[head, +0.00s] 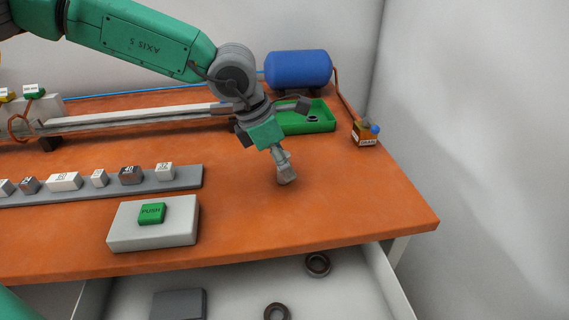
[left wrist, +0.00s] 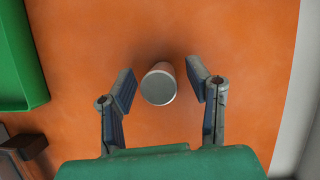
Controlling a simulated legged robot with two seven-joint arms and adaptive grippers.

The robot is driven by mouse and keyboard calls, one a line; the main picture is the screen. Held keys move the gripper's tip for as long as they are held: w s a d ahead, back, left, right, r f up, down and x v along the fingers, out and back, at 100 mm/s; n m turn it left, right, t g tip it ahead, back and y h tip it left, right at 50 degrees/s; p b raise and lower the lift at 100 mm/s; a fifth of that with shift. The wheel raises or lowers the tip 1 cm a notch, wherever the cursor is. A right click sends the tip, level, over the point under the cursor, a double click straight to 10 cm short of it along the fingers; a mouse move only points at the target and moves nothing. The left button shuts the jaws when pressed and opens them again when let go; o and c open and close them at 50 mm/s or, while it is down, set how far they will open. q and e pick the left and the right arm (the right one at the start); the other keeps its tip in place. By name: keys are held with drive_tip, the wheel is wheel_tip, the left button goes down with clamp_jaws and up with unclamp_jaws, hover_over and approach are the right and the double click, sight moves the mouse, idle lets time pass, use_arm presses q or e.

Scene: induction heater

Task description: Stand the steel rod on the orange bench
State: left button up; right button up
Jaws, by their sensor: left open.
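The steel rod (left wrist: 159,86) shows end-on in the left wrist view as a short grey cylinder with a pale round top. It appears upright on the orange bench (head: 345,195), with a soft shadow around it. My left gripper (head: 284,165) points down over the right part of the bench. In the left wrist view its two fingers (left wrist: 160,80) are open, one on each side of the rod, with a gap on both sides. In the head view the fingers and rod are small and hard to separate. My right gripper is not in view.
A green tray (head: 318,126) with a dark ring and a blue tank (head: 298,69) stand behind the gripper. A small box (head: 365,134) is at right. A grey box with a green PUSH button (head: 152,213) and a rack of labelled blocks (head: 190,176) lie left. An open drawer (head: 225,293) is below.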

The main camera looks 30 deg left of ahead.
use_arm(q)
drive_tip(key=p+v, duration=0.3)
drive_tip(key=v, duration=0.8)
drive_tip(key=shift+r+p, duration=0.3)
drive_tip(key=shift+s+a, duration=0.1)
